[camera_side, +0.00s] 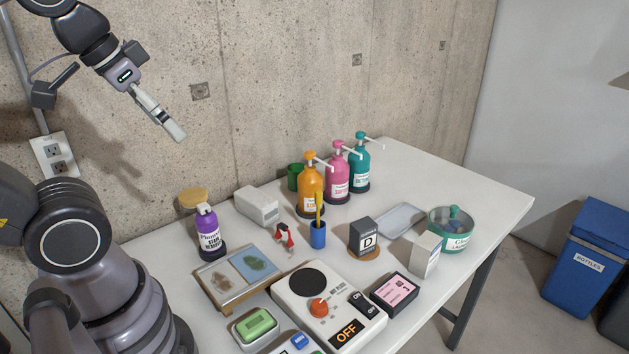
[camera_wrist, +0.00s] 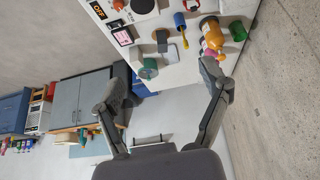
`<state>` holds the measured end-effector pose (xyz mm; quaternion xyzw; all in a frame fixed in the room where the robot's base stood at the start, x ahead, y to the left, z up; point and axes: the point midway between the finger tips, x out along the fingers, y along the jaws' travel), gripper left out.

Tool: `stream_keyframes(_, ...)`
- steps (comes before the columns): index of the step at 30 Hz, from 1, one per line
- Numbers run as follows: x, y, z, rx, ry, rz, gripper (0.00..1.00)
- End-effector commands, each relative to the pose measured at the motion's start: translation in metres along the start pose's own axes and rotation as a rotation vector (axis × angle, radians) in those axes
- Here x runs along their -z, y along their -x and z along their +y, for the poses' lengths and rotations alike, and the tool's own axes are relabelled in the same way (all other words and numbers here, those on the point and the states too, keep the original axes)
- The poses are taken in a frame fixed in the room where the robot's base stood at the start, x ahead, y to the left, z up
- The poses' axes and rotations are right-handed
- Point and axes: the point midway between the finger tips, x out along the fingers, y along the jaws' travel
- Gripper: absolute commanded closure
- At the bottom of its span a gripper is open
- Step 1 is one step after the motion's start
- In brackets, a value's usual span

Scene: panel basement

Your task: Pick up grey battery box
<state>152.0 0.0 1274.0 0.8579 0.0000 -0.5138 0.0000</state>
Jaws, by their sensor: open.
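The grey battery box (camera_side: 363,236) is a dark grey block with a white "D" label. It stands upright on a round wooden coaster (camera_side: 377,254) near the middle right of the white table. In the wrist view the box (camera_wrist: 161,41) looks small and far off, beyond the fingertips. My gripper (camera_side: 174,130) is raised high at the upper left in the side view, against the concrete wall and well away from the box. In the wrist view my gripper (camera_wrist: 164,84) has its fingers spread wide with nothing between them.
A blue cup with a pencil (camera_side: 318,236) stands left of the box, and a white carton (camera_side: 425,254) right of it. A grey tray (camera_side: 401,220) lies behind, a black pink-labelled box (camera_side: 395,292) in front. Pump bottles (camera_side: 311,187) stand at the back. A teal container (camera_side: 451,229) is farther right.

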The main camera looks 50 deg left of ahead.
Motion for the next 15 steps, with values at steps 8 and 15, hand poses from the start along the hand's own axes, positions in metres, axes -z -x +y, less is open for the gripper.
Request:
stream_keyframes(8, 0.031, -0.022, -0.002, 0.011, -0.014, 0.030, 0.24)
stream_keyframes(15, 0.117, -0.113, -0.007, 0.028, -0.076, 0.165, 0.24)
